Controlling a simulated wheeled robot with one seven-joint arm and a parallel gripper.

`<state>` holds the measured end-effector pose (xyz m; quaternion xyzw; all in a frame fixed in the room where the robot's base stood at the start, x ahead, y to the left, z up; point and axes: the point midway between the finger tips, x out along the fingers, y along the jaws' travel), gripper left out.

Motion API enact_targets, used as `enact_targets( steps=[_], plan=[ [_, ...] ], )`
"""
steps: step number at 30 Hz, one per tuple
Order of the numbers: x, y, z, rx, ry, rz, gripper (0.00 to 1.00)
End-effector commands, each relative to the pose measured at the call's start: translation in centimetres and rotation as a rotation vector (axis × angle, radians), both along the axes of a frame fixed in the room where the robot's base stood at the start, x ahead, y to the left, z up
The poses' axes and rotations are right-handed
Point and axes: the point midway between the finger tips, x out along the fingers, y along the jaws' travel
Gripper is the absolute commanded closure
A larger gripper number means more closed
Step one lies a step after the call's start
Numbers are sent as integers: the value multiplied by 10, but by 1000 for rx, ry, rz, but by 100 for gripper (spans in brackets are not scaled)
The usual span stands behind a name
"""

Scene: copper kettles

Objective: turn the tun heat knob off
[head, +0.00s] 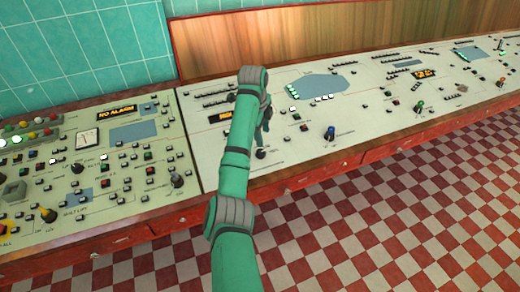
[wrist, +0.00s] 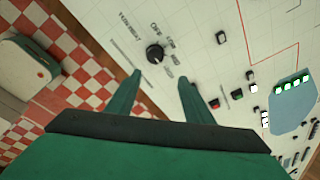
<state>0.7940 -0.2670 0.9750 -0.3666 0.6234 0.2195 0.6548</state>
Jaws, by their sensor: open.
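A black round knob (wrist: 155,53) sits on the pale console panel in the wrist view, with small printed labels around it. The labels are too small to read, so I cannot tell for sure that this is the tun heat knob, nor its setting. A black knob (head: 261,153) also shows in the head view, just below my gripper. My gripper (wrist: 160,78) is open and empty, its two green fingers pointing at the panel with the knob just beyond and between their tips. In the head view my arm partly hides the gripper and the panel beside it.
A blue-topped knob (head: 329,133) stands right of the gripper. Small black, red and green buttons (wrist: 237,95) lie near the right finger in the wrist view. The left console (head: 130,165) carries several more knobs and buttons. The checkered floor (head: 400,220) in front is clear.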

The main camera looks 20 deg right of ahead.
Motion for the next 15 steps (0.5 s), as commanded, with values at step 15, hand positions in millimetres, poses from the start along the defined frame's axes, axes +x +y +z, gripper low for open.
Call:
enact_targets(
  steps=[15],
  plan=[
    [5, 10, -28, 82, 24, -54, 53]
  ],
)
